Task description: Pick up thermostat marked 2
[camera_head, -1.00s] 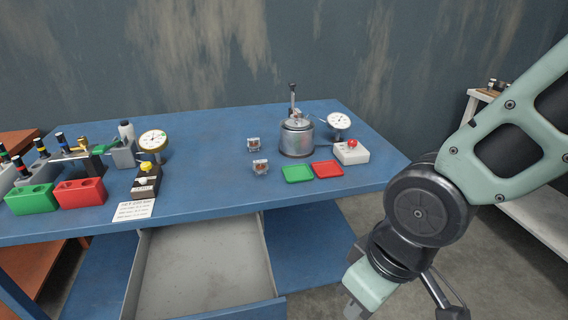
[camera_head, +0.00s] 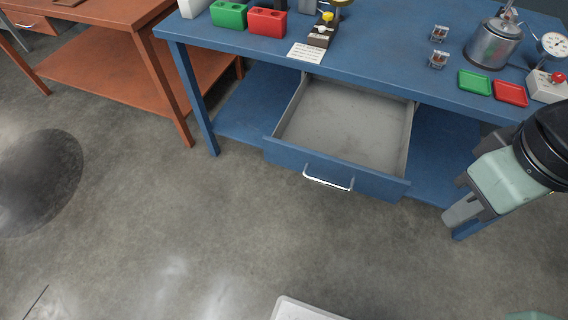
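Two small metal thermostats stand on the blue bench: one (camera_head: 439,34) farther back and one (camera_head: 437,60) nearer the front edge. Their markings are too small to read, so I cannot tell which is marked 2. My gripper (camera_head: 460,212) hangs at the right, low in front of the bench, well below and apart from both thermostats. Its fingers are seen from the side, and I cannot tell whether they are apart. Nothing shows between them.
An open, empty drawer (camera_head: 345,125) juts out below the bench top. A metal pot (camera_head: 492,45), green tray (camera_head: 474,82), red tray (camera_head: 510,94) and red-button box (camera_head: 547,86) stand right of the thermostats. Red (camera_head: 267,22) and green blocks (camera_head: 229,15) stand left.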

